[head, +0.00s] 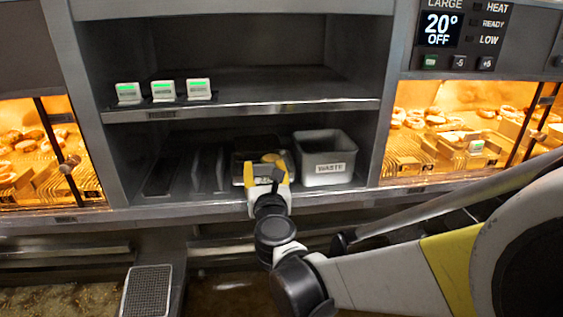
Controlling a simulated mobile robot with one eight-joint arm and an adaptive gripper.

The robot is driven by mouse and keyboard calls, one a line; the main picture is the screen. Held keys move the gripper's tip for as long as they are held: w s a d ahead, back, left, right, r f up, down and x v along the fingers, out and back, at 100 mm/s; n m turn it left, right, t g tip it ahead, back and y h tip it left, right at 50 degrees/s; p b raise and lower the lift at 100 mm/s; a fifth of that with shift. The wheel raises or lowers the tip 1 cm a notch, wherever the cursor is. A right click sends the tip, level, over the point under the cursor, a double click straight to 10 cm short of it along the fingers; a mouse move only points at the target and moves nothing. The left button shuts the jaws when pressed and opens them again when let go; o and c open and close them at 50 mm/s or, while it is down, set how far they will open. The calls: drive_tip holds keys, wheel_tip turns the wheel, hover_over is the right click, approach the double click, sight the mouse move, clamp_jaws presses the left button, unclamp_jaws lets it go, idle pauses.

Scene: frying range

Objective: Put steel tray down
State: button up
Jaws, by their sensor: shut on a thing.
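My gripper (266,170), with yellow fingers, reaches into the lower shelf bay. It is shut on the near side of a dark tray, which I take to be the steel tray (239,158). The tray is low in the bay, just left of the waste bin (325,168). A small yellowish round thing (271,157) shows at the tray, just beyond my fingers. My gripper hides the tray's near edge, and I cannot tell whether its underside touches the shelf.
Dark upright racks or dividers (205,170) stand left of the tray. The upper shelf (240,107) holds three small white devices with green displays (163,91). Lit food cabinets flank the bay (455,130). A mesh-topped piece (147,290) is at lower left.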

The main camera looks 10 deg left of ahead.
drive_tip(key=shift+w+a+f, duration=0.15)
drive_tip(key=shift+w+f, duration=0.15)
drive_tip(key=shift+f, duration=0.5)
drive_tip(key=shift+r, duration=0.1)
drive_tip(key=shift+s, duration=0.1)
drive_tip(key=shift+b, duration=0.3)
drive_tip(key=o, duration=1.3)
